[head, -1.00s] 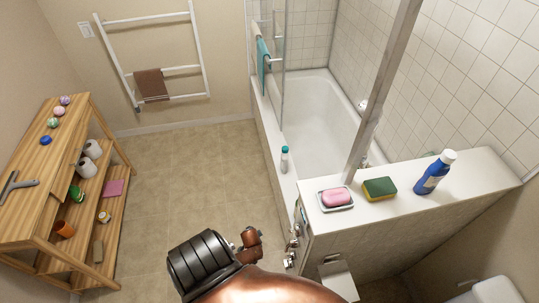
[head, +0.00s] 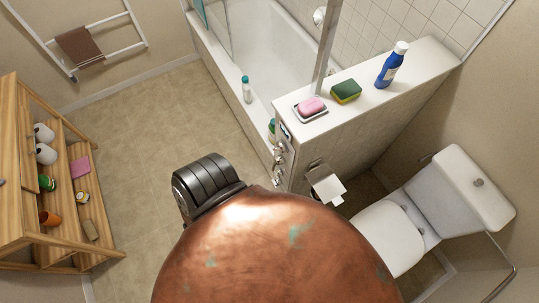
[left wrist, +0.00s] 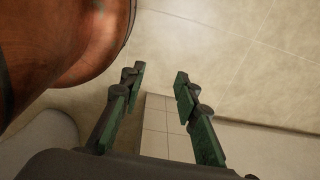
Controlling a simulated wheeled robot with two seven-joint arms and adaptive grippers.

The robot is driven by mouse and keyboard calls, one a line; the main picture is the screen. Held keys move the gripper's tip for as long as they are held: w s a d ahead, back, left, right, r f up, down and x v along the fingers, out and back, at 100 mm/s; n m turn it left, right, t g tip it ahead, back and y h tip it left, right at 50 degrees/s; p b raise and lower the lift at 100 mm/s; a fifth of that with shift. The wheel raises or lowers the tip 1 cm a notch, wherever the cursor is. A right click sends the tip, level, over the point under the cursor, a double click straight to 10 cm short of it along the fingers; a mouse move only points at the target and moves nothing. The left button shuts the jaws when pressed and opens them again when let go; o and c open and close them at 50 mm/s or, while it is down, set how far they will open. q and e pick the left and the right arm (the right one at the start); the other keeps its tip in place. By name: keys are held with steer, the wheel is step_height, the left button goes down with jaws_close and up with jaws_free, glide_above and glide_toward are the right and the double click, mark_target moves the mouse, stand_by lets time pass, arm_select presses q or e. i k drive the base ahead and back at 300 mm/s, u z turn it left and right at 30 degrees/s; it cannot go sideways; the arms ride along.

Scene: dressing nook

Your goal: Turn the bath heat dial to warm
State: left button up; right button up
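Several small metal fittings (head: 279,163) sit on the end face of the tiled half wall, left of the toilet roll, in the head view. A small panel (head: 285,131) is above them. I cannot tell which of these is the bath heat dial, or its setting. My left gripper (left wrist: 160,80) shows in the left wrist view, with its two green-and-black fingers apart and nothing between them. Floor and a tiled surface show beyond it; no dial is visible there. Neither gripper can be made out in the head view, where a large copper part of my arm fills the lower middle.
The half wall's top (head: 370,97) bears a pink soap on a dish (head: 311,108), a sponge (head: 346,91) and a blue bottle (head: 391,65). A toilet (head: 410,225) stands right, a wooden shelf (head: 95,225) left. Floor (head: 140,130) between shelf and bathtub (head: 268,62) is clear.

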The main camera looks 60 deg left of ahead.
mark_target(281, 146)
steer(key=k, duration=0.55)
steer(key=u, duration=1.25)
steer(key=i, duration=0.5)
steer(key=u, duration=0.05)
